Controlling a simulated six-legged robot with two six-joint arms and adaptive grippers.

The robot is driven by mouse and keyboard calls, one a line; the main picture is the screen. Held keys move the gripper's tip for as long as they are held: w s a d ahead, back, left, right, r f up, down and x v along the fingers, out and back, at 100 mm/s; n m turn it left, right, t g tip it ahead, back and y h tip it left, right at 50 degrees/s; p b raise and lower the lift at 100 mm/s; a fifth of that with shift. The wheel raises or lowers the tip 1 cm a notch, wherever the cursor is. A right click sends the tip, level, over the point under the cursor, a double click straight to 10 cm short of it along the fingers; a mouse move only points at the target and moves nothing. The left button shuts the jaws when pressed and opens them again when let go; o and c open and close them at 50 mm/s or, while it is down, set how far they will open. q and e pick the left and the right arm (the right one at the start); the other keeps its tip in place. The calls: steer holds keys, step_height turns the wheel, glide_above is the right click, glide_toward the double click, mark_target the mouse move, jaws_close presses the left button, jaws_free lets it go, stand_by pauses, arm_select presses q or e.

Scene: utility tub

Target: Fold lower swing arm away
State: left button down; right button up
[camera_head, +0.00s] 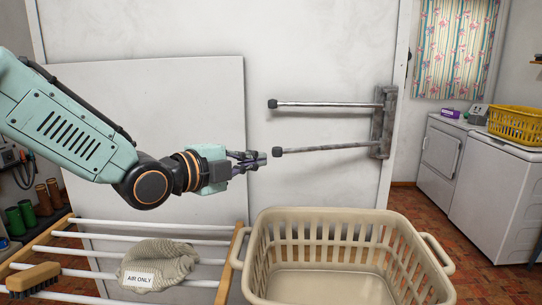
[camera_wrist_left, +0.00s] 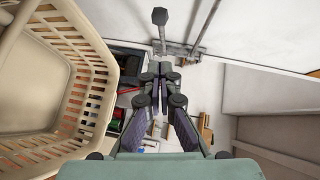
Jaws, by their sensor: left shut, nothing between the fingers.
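The lower swing arm (camera_head: 330,148) is a thin grey metal rod with a dark end cap, sticking out to the left from a wall bracket (camera_head: 384,122). The upper swing arm (camera_head: 330,104) runs above it from the same bracket, also out to the left. My left gripper (camera_head: 262,157) is shut and empty, its fingertips just left of the lower arm's cap, apparently a small gap apart. In the left wrist view a capped rod (camera_wrist_left: 160,18) shows beyond the closed fingers (camera_wrist_left: 159,70); I cannot tell which arm it is. My right gripper is out of view.
A beige laundry basket (camera_head: 335,213) stands below the swing arms; it also shows in the left wrist view (camera_wrist_left: 65,18). A drying rack (camera_head: 150,228) at lower left holds a knitted item (camera_head: 160,258) and a brush (camera_head: 34,277). White machines (camera_head: 497,178) stand at the right.

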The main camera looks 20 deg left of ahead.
mark_target(281, 152)
arm_select(q)
steer(key=w, duration=0.2)
steer(key=w+f, duration=0.1)
steer(key=w, duration=0.2)
steer(key=w+d+p, duration=0.1)
steer(key=w, duration=0.1)
steer(key=shift+w+f, duration=0.2)
steer(key=shift+w, duration=0.2)
steer(key=shift+w+a, duration=0.15)
steer(key=shift+a, duration=0.15)
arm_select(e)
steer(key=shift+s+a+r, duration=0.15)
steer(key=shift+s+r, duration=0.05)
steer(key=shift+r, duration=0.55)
arm_select(q)
steer(key=shift+w+d, duration=0.15)
steer(key=shift+d, duration=0.05)
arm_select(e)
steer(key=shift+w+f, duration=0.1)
